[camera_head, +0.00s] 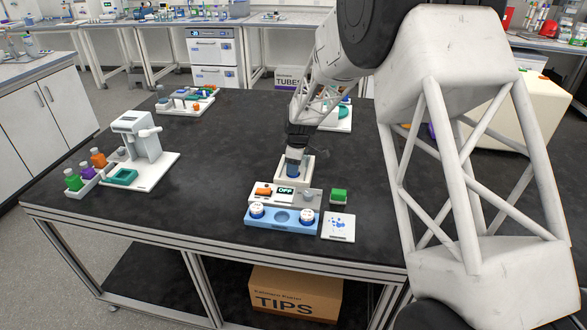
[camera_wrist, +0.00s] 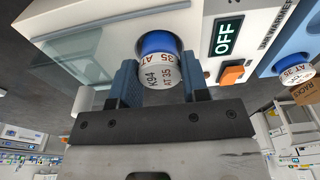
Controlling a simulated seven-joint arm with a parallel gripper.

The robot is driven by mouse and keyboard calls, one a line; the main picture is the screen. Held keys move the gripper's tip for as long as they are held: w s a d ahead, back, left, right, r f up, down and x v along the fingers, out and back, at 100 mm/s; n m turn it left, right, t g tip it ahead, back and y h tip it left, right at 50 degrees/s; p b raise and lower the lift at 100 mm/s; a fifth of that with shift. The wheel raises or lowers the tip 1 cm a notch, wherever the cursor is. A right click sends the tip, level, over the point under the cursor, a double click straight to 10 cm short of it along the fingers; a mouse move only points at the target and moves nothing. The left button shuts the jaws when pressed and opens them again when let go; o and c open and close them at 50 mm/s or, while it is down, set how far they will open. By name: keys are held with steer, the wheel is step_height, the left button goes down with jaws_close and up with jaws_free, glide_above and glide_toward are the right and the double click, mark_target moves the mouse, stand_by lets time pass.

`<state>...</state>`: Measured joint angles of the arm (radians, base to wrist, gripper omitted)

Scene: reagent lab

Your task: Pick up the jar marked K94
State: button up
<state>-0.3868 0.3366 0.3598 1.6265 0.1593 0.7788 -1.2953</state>
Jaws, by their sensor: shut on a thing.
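The jar marked K94 (camera_wrist: 160,74) has a white top with "K94" and "AT 35" and a blue part beyond it. My gripper (camera_wrist: 160,88) is shut on this jar, with dark blue fingers on either side of the white top. In the head view my gripper (camera_head: 297,152) points down at the white device (camera_head: 304,172), and the jar's blue part (camera_head: 292,170) shows just below the fingers. The jar is at the device's round opening; I cannot tell whether it is seated or slightly lifted.
The device has a display reading OFF (camera_head: 286,190) and an orange switch (camera_head: 263,191). A blue rack (camera_head: 282,226) in front holds two white-topped jars (camera_head: 257,211) beside an empty middle slot. A green block (camera_head: 339,195) and white card (camera_head: 338,226) lie right.

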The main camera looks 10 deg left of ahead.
steer(key=r, duration=0.2)
steer(key=shift+s+d+r, duration=0.15)
steer(key=shift+s+r, duration=0.15)
steer(key=s+d, duration=0.3)
steer(key=s, duration=0.4)
steer(key=s+d+r, duration=0.1)
steer(key=s+d, duration=0.2)
steer(key=s, duration=0.4)
steer(key=shift+r, duration=0.2)
